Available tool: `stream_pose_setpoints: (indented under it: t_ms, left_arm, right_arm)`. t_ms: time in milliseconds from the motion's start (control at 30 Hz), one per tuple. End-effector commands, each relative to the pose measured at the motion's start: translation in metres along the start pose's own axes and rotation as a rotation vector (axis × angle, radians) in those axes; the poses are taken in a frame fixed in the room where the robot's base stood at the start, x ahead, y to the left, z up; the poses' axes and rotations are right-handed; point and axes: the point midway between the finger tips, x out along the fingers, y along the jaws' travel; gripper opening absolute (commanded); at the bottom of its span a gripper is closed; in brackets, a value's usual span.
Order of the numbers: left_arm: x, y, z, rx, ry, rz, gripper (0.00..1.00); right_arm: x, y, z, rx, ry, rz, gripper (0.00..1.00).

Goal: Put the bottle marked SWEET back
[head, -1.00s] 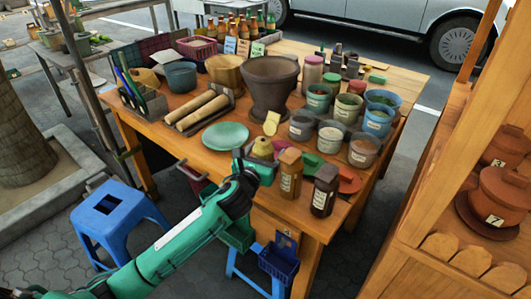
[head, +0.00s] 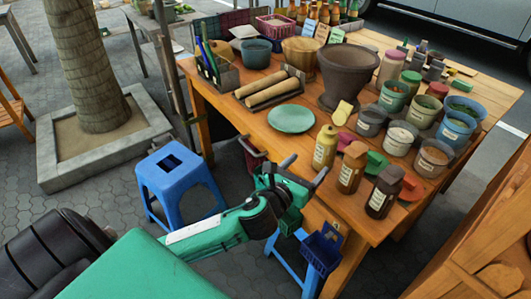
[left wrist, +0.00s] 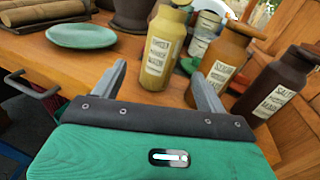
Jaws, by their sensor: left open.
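A yellow bottle (head: 325,147) with a pale label stands upright near the table's front edge. It also shows in the left wrist view (left wrist: 163,48), where the label's small print is too blurred to read surely. To its right stand an orange-brown bottle (head: 351,168) and a dark brown bottle (head: 383,193), both labelled. My left gripper (head: 304,170) is open and empty at the table's front edge, just short of the yellow bottle. In the left wrist view its fingers (left wrist: 160,75) point toward that bottle, apart from it. My right gripper is not in view.
A green plate (head: 291,119) lies left of the bottles. A blue basket (head: 321,250) hangs at the table's front. A blue stool (head: 180,180) stands left.

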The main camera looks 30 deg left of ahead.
Motion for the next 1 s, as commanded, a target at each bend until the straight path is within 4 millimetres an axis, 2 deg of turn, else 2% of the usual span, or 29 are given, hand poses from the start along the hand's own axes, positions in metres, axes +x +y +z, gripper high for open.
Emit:
stream_pose_setpoints:
  t_ms: [267,467,667,800,900,1000]
  left_arm:
    - [-0.020,0.021,-0.089,-0.640,0.213,0.209,0.74]
    - [-0.052,0.031,-0.160,-1.130,0.327,0.457,0.74]
    - [-0.104,0.031,-0.237,-1.630,0.377,0.819,0.74]
    - [-0.152,0.025,-0.287,-1.953,0.344,1.145,0.74]
    - [-0.189,0.017,-0.318,-2.146,0.278,1.398,0.74]
    - [-0.220,0.009,-0.340,-2.277,0.192,1.621,0.74]
  right_arm:
    - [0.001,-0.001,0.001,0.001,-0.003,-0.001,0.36]
    - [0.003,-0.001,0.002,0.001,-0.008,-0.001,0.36]
    - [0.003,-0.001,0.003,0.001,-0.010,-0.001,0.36]
    - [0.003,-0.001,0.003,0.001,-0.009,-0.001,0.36]
    - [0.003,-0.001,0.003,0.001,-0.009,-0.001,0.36]
    - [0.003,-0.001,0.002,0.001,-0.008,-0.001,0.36]
